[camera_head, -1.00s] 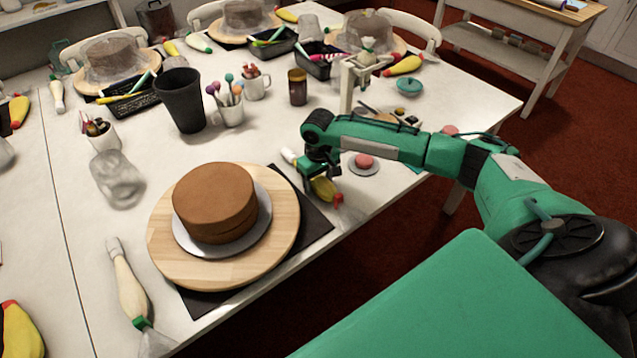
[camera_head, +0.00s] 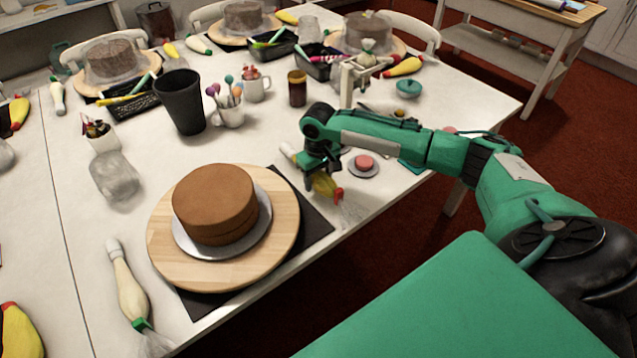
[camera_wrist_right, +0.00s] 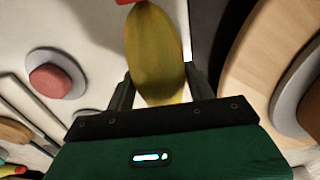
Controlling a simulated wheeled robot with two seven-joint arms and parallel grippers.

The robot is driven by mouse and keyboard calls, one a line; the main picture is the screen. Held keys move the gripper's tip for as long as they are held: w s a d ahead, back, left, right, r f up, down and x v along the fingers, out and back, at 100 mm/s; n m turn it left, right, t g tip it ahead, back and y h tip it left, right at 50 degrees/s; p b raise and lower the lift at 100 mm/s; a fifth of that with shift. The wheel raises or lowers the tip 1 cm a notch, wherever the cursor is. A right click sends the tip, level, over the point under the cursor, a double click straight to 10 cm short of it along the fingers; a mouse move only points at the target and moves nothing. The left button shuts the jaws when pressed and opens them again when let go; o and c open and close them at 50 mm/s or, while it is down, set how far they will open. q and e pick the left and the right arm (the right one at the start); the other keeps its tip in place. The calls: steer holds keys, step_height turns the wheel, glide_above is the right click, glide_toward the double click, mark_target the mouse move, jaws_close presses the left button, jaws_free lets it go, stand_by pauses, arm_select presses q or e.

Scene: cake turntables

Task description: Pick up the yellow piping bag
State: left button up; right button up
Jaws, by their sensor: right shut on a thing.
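The yellow piping bag (camera_head: 324,186) with a red collar is at the near edge of the table, right of the brown cake (camera_head: 214,200). My right gripper (camera_head: 318,182) is over it and shut on it. In the right wrist view the yellow bag (camera_wrist_right: 157,55) sits between the two dark fingers of the right gripper (camera_wrist_right: 158,92). Its clear end hangs towards the table edge in the head view. I cannot tell whether the bag is clear of the table. My left gripper is not in view.
The cake stands on a wooden turntable (camera_head: 165,245) over a dark mat (camera_head: 310,225). A small plate with a pink disc (camera_head: 364,162) lies right of the gripper. A cream piping bag (camera_head: 128,290) lies front left. A black cup (camera_head: 181,100) stands behind the cake.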

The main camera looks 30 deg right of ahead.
mark_target(318, 173)
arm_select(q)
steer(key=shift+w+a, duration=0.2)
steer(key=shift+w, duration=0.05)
arm_select(e)
step_height(318, 173, up, 17)
steer(key=shift+r, duration=0.2)
steer(key=shift+c, duration=0.3)
